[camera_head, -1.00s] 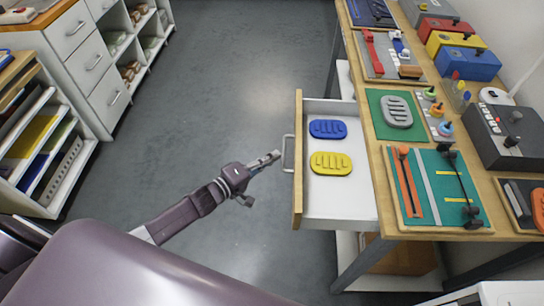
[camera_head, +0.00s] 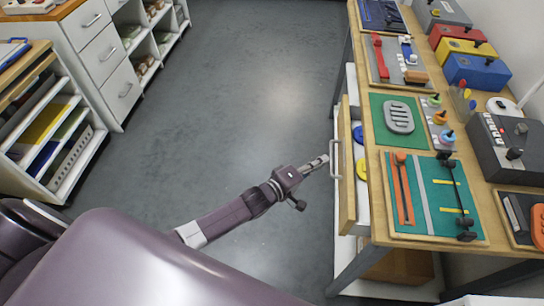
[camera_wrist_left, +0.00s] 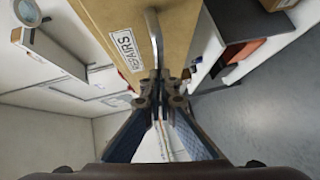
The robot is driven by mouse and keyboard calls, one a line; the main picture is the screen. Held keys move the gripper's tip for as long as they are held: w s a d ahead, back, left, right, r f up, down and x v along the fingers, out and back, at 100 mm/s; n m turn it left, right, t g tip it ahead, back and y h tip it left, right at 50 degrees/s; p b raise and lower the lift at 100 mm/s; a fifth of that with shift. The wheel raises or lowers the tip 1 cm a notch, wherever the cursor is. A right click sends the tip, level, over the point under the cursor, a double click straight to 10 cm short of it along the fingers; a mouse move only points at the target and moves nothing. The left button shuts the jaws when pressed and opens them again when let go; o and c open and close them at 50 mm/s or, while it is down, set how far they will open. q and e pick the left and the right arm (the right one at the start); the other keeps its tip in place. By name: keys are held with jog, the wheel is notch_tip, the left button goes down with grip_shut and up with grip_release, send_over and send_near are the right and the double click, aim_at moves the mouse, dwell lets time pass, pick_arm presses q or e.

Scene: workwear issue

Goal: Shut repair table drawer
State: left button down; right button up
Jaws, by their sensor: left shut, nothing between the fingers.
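The repair table drawer (camera_head: 347,180) is open by a narrow gap, with a wooden front and a metal handle (camera_head: 335,160). Slivers of the blue pad (camera_head: 358,134) and yellow pad (camera_head: 361,169) show inside it. My left gripper (camera_head: 322,161) is shut and empty, with its tips at the handle. My right gripper is not in view.
The repair table (camera_head: 381,215) holds a green mat (camera_head: 376,107), a teal board (camera_head: 430,173) and several coloured boxes. A cardboard box (camera_head: 400,266) sits below it. White cabinets (camera_head: 100,60) stand at the left. The floor between is clear.

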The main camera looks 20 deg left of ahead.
aim_at(342, 166)
pick_arm(q)
jog(key=d, duration=0.2)
jog(key=w+d, duration=0.1)
jog(key=d, duration=0.1)
jog(key=d+b, duration=0.1)
jog(key=shift+w+d+f, duration=0.1)
jog(key=shift+w+d, duration=0.25)
jog(key=shift+d, duration=0.05)
jog(key=shift+w+d, duration=0.1)
jog(key=shift+d, duration=0.4)
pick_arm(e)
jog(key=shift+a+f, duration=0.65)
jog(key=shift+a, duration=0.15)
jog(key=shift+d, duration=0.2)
pick_arm(q)
jog(key=shift+r, duration=0.2)
